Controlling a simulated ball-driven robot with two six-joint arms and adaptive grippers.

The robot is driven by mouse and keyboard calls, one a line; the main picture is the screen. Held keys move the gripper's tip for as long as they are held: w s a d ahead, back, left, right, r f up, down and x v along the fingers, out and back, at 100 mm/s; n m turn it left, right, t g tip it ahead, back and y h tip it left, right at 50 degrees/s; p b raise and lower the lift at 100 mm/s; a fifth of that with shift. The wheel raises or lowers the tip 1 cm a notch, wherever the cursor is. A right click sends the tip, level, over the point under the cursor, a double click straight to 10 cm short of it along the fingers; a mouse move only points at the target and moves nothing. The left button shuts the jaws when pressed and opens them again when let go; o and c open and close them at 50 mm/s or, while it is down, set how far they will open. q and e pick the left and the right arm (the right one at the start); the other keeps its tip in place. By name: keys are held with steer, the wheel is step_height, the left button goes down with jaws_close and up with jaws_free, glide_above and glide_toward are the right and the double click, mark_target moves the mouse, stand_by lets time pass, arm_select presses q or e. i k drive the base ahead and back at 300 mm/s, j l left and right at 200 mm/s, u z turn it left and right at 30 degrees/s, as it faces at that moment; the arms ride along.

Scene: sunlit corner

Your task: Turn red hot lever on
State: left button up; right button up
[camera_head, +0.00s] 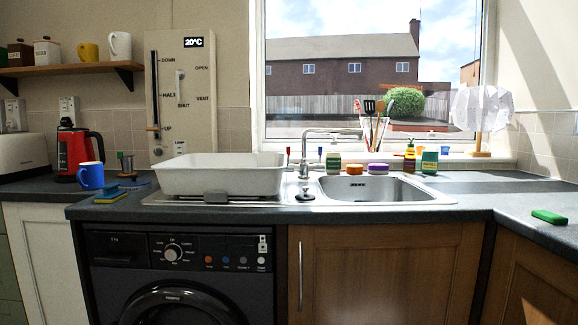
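A small upright lever with a red top (288,152) stands behind the sink, just left of the silver tap (306,160). A similar lever with a blue top (320,152) stands just right of the tap's base. Both look upright; at this size I cannot tell whether either is turned. The tap's spout points right over the metal sink (430,197), and no water stream is visible. The lower part of the red lever is partly hidden near the white basin's right edge. Neither of my grippers is in view.
A white basin (220,178) stands on the drainer left of the sink. A blue mug (91,176) and red kettle (75,152) stand left. The right worktop is mostly clear except a green block (549,217).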

mark_target(290, 169)
steer(key=i+z, duration=0.3)
steer(key=i, duration=0.2)
steer(key=i+j+z, duration=0.25)
steer(key=i, duration=0.25)
